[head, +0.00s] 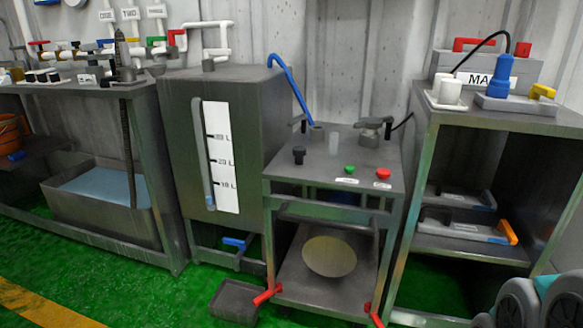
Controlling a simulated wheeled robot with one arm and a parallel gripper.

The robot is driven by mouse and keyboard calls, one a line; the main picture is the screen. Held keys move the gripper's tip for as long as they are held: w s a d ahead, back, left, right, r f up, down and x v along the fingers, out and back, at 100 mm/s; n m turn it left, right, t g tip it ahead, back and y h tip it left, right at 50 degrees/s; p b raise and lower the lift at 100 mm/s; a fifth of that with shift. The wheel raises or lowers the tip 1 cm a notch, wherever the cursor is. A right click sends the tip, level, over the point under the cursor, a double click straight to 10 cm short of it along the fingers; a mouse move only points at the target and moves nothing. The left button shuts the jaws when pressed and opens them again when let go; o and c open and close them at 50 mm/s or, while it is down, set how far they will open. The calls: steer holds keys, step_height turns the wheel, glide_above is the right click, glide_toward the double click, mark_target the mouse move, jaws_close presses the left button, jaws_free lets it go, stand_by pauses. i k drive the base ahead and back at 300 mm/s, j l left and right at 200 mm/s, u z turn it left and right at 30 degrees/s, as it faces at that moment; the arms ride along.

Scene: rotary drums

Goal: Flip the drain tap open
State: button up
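The likely drain tap is a small blue lever (234,242) on the pipe under the tall grey tank (178,140). It sits low, between the tank's legs, and looks roughly level. It is too small for me to tell whether it is open or shut. A dark open tray (235,300) lies on the floor below it and slightly in front. My gripper is not in view; only grey and teal rounded parts, seemingly of my arm, show at the lower right corner.
A metal cart (335,165) with knobs and buttons stands right of the tank, with red levers (267,293) at its feet. A basin bench (100,215) stands left and a shelf unit (500,120) right. Green floor (130,290) is open in front of the tank.

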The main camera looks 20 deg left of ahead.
mark_target(242, 244)
steer(key=u, duration=1.25)
